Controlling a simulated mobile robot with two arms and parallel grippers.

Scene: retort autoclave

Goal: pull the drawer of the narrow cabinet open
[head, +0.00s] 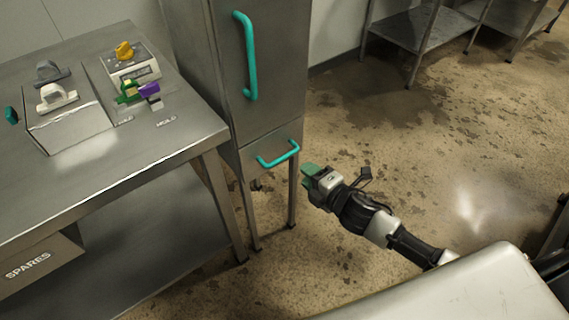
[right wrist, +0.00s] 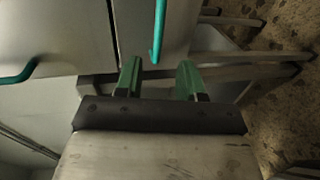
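The narrow cabinet (head: 209,62) stands beside the steel table in the head view. Its drawer (head: 264,139) is the low front panel under the tall door and looks shut. The drawer's teal bar handle (head: 278,155) runs across that panel. My right gripper (head: 311,170) is just right of the handle with green fingers. In the right wrist view, the fingers (right wrist: 158,70) are apart with nothing between them. A teal handle (right wrist: 158,28), apparently the drawer's, ends just ahead of the gap. I cannot tell whether they touch. My left gripper is not in view.
The cabinet door has a tall teal handle (head: 246,56). The steel table (head: 180,140) at left carries boxes and small coloured parts, with a SPARES drawer (head: 38,262) below. A steel rack (head: 410,30) stands at the back. The stained floor to the right is open.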

